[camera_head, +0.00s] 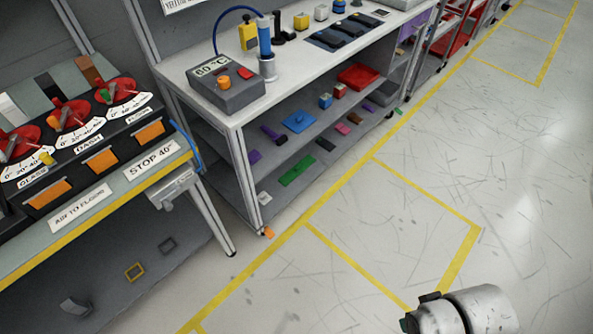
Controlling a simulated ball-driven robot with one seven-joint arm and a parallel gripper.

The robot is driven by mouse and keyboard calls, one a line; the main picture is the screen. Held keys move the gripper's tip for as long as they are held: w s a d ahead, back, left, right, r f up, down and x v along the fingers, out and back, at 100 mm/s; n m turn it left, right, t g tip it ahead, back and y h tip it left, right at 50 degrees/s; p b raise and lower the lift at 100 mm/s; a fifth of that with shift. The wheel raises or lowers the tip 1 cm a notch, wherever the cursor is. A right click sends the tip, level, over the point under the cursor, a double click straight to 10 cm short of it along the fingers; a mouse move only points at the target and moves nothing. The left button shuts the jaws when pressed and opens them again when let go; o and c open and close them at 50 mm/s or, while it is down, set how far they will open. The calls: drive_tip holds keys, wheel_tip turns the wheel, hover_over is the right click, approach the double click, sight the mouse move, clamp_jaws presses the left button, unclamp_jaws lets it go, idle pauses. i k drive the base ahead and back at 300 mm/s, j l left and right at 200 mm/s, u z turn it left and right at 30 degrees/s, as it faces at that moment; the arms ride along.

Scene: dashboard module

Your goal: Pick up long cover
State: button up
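I cannot tell for certain which piece is the long cover. A long flat green piece (297,170) lies on the bottom shelf of the middle workbench. A dark flat panel (328,40) with rounded black parts on it lies on that bench's top. My white arm shows at the bottom right, over the floor and well apart from the benches. Its gripper fingers are not visible, and nothing held can be seen.
The middle workbench (190,66) carries a grey temperature unit (225,90) and a blue-handled tool (265,42). A blue plate (298,121) and red tray (358,76) sit on its shelf. A console with red dials stands left. The yellow-lined floor (390,220) is clear.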

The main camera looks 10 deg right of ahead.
sight(287, 178)
drive_tip(key=i+l, duration=0.25)
drive_tip(key=i, duration=0.2)
drive_tip(key=i+l, duration=0.2)
drive_tip(key=i, duration=0.25)
drive_tip(key=i+l, duration=0.25)
drive_tip(key=i, duration=0.2)
drive_tip(key=i+l, duration=0.2)
drive_tip(key=i, duration=0.25)
drive_tip(key=i+l, duration=0.25)
drive_tip(key=i, duration=0.15)
